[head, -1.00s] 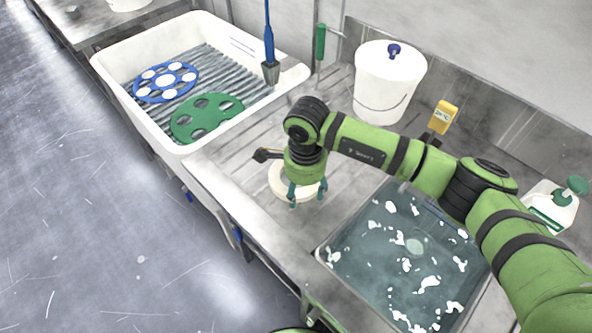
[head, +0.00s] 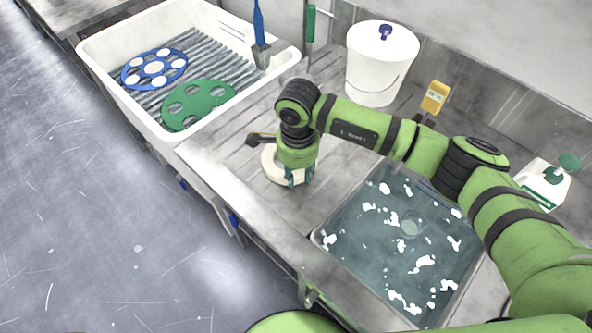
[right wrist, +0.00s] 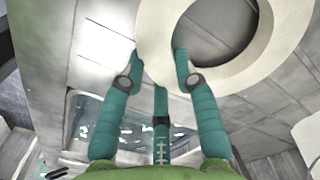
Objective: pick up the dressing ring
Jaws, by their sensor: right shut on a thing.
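The dressing ring (head: 270,170) is a cream-white ring on the steel drainboard, partly hidden behind my right gripper in the head view. In the right wrist view the ring (right wrist: 281,55) fills the top right, with its round hole showing. My right gripper (head: 298,180) points down at the near right side of the ring. In the right wrist view the gripper (right wrist: 160,72) has one finger inside the hole and one outside the rim, shut on the ring's wall. I cannot tell any gap between ring and drainboard. My left gripper is not in view.
A water-filled sink (head: 335,222) with white flecks lies to the right. A white tub (head: 108,80) at left holds a blue and a green holed disc. A lidded white bucket (head: 380,65), a yellow device (head: 435,97) and a white bottle (head: 545,184) stand behind.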

